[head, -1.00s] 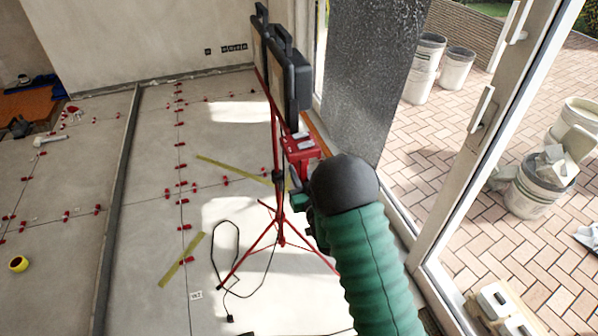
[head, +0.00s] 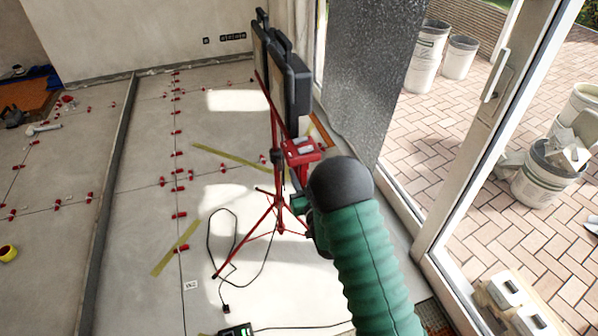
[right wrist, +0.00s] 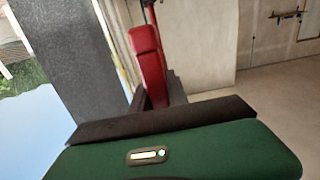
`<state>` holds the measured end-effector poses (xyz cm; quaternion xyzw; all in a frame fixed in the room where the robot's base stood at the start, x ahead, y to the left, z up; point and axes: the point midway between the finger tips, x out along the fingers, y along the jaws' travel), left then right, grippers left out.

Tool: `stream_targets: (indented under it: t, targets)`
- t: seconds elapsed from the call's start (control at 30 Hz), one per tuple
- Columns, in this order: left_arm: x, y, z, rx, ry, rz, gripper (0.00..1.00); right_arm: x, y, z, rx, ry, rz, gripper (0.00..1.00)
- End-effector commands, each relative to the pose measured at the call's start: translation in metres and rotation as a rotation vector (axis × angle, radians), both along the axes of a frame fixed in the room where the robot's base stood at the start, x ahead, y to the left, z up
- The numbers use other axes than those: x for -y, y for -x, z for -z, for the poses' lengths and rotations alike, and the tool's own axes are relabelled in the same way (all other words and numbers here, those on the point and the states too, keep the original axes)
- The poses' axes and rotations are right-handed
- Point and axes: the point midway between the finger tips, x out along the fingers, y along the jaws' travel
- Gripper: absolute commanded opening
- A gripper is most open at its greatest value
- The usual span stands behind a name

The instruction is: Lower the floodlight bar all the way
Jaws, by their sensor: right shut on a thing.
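The floodlight bar (head: 297,85) carries dark lamp housings on a red tripod stand (head: 277,222). It is in the middle of the head view, upright, its lamps seen from the side and back. A red block (head: 303,152) sits just below the lamps. My right gripper (head: 299,188) is at the stand below this block, mostly hidden behind my green arm. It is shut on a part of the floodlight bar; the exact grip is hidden. In the right wrist view a red part (right wrist: 148,65) stands just beyond my dark gripper edge. My left gripper is out of view.
A glass door frame (head: 490,150) and a dark speckled slab (head: 385,75) stand close on the right. A black cable (head: 235,245) loops on the floor by the tripod. Red tile clips (head: 178,215) dot the floor. Buckets (head: 545,175) stand outside.

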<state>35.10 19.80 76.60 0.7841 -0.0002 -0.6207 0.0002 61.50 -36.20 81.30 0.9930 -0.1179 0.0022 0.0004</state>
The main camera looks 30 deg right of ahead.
Motion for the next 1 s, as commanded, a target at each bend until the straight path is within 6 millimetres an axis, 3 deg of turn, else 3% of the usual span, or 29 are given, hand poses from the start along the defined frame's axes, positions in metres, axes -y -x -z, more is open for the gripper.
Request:
stream_targets:
  t: [0.03, 0.2, 0.33, 0.53, 0.97, 1.0]
  targets:
    - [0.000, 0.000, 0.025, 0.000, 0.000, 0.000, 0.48, -0.001, 0.001, 0.033, -0.012, -0.003, -0.001, 0.00]
    - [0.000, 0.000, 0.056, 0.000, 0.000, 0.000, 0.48, -0.001, 0.001, 0.074, -0.012, -0.003, -0.002, 0.00]
    - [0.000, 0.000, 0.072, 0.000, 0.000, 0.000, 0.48, -0.001, 0.001, 0.096, -0.012, -0.004, -0.002, 0.00]
    - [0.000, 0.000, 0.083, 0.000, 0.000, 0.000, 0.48, -0.001, 0.001, 0.111, -0.009, -0.003, -0.002, 0.00]
    - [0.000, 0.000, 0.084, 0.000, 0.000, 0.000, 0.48, -0.002, 0.001, 0.117, -0.017, -0.004, -0.003, 0.00]
    - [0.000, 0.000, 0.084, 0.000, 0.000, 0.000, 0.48, -0.002, 0.002, 0.117, -0.018, -0.004, -0.003, 0.24]
